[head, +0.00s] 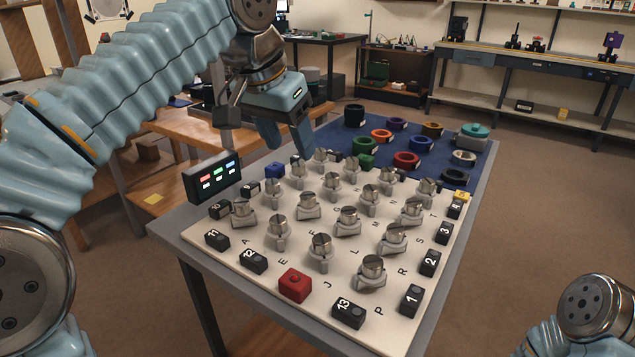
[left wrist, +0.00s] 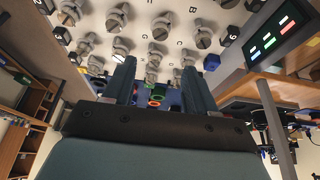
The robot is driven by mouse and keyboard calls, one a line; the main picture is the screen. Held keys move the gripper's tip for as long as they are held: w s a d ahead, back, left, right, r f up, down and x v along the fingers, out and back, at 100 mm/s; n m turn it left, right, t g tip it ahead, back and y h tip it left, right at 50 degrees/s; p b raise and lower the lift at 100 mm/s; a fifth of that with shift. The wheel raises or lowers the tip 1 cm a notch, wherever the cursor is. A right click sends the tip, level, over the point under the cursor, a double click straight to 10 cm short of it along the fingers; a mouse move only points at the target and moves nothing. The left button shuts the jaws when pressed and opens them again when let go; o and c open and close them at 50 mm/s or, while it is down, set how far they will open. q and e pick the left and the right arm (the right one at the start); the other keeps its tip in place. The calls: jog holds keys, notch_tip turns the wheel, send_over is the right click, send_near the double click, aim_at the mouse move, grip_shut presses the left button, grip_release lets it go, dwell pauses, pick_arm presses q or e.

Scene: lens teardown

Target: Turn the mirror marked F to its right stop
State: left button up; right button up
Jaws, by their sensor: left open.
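The mirror marked F (head: 307,204) is a silver tilted cylinder on a light grey base, standing on the white board (head: 205,238) among similar mirrors. Its letter shows on the board just below it in the head view. My left gripper (head: 287,145) hangs over the far left part of the board, beyond the F mirror and apart from it. Its fingers point down, spread and empty. In the left wrist view the open fingers (left wrist: 160,75) frame part of the mirror rows; I cannot tell which mirror there is F. My right gripper is out of view.
Numbered black blocks (head: 349,311) and a red block (head: 295,286) line the board's edges. A small display box (head: 212,178) stands at the left. Coloured rings (head: 407,160) lie on the blue mat behind. Neighbouring mirrors stand close around F.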

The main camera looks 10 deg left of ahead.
aim_at(309, 194)
pick_arm(q)
jog(key=b+x, duration=0.2)
jog(key=x, duration=1.1)
jog(key=shift+s, duration=0.25)
jog(key=c, duration=1.1)
jog(key=shift+o, duration=0.2)
